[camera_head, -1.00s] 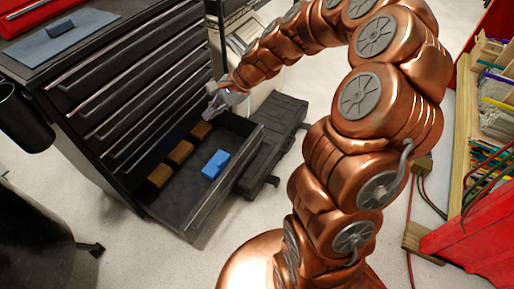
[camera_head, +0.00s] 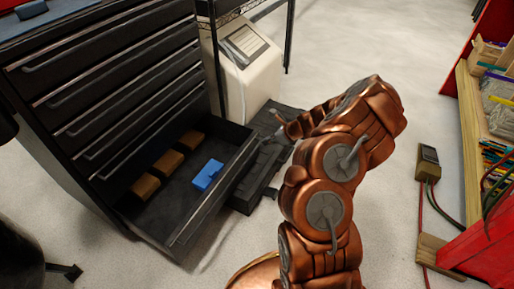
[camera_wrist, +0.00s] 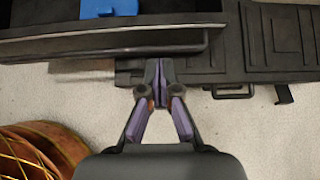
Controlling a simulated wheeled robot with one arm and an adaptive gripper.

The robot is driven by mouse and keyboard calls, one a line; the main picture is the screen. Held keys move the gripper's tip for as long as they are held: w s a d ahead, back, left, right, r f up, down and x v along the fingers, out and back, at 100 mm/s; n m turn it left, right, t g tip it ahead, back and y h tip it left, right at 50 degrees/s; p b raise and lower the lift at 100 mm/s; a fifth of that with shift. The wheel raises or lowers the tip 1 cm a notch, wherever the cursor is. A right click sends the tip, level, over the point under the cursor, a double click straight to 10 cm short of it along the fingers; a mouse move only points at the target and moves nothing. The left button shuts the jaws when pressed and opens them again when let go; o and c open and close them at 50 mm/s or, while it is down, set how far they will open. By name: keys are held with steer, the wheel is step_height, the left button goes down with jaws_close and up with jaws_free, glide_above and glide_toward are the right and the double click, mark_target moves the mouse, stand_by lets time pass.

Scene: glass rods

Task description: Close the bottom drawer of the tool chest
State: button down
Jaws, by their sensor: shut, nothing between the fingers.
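The black tool chest (camera_head: 95,85) stands at the left in the head view. Its bottom drawer (camera_head: 215,205) is pulled out, with a blue block (camera_head: 207,175) and several brown blocks (camera_head: 167,162) inside. The drawer's front and bar handle (camera_wrist: 95,52) cross the top left of the wrist view, with the blue block (camera_wrist: 108,8) behind. My gripper (camera_wrist: 158,75) is shut and empty. It appears in front of the drawer near the handle's right end; I cannot tell whether they touch. I cannot make out its fingers in the head view.
A black case (camera_head: 262,165) lies on the floor right of the drawer and also shows in the wrist view (camera_wrist: 280,40). A beige box-shaped unit (camera_head: 245,75) stands behind it. A red shelf unit (camera_head: 490,230) is at the right. Pale floor in front is clear.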

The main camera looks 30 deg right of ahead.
mark_target(247, 148)
steer(key=b+x, duration=0.3)
steer(key=x, duration=0.5)
steer(key=shift+a+f+b, duration=0.1)
steer(key=shift+b, duration=0.25)
steer(key=shift+w+a+f, duration=0.25)
steer(key=shift+w+f, duration=0.15)
steer(key=shift+w, duration=0.1)
steer(key=shift+w+a, duration=0.1)
